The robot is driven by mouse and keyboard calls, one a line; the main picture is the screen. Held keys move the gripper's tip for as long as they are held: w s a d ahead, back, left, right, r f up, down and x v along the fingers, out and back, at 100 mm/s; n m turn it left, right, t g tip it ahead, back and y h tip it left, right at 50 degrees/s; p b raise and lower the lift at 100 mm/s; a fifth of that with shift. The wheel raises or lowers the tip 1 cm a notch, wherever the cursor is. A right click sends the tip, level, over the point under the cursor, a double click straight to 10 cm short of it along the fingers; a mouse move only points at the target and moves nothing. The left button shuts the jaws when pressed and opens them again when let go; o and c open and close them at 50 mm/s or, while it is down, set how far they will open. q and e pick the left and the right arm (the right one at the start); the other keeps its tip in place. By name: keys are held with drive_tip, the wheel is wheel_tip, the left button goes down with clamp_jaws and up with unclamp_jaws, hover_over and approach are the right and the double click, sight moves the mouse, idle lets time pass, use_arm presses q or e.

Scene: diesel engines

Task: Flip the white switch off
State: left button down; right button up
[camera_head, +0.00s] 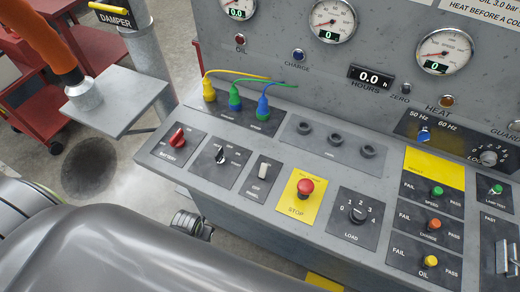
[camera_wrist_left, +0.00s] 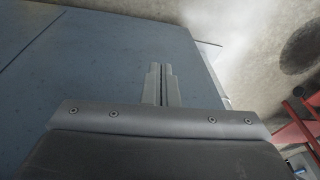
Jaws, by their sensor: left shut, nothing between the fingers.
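The white switch (camera_head: 263,170) is a small upright lever on a dark square plate on the sloped grey console. It stands between the black rotary knob (camera_head: 220,156) and the red stop button (camera_head: 305,187). Which way the lever is set I cannot tell for sure. My left gripper (camera_wrist_left: 161,68) shows in the wrist view with its fingers together and nothing between them. It is above a blue-grey surface, with concrete floor beyond. The switch is not in the wrist view. My right gripper is not in view.
A red battery knob (camera_head: 177,138) is left of the black knob. Yellow, green and blue plugs (camera_head: 235,98) with cables stand behind the switch. A load dial (camera_head: 357,213) is farther right.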

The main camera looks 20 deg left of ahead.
use_arm(q)
drive_tip(key=w+d+r+p, duration=0.1)
drive_tip(key=w+r+p, duration=0.1)
drive_tip(key=r, duration=0.9)
drive_tip(key=w+d+r+p, duration=0.1)
drive_tip(key=w+r+p, duration=0.15)
drive_tip(key=r, duration=0.75)
drive_tip(key=shift+g+h, duration=0.5)
drive_tip(key=shift+g, duration=0.1)
drive_tip(key=w+d, duration=0.2)
drive_tip(key=w, duration=0.2)
drive_tip(key=w+d+r, duration=0.1)
drive_tip(key=w, duration=0.3)
drive_tip(key=w+d+r, duration=0.1)
drive_tip(key=w+d, duration=0.1)
drive_tip(key=w, duration=0.1)
drive_tip(key=shift+w+d+r+p, duration=0.25)
drive_tip(key=shift+w+d+p, duration=0.1)
drive_tip(key=shift+w, duration=0.05)
drive_tip(key=w+d+r+m+g, duration=0.1)
drive_tip(key=w+d+r+g, duration=0.1)
drive_tip(key=w+d+r, duration=0.6)
drive_tip(key=shift+w+r+p, duration=0.2)
drive_tip(key=shift+w+p, duration=0.1)
drive_tip(key=shift+w, duration=0.6)
drive_tip(key=shift+f, duration=0.1)
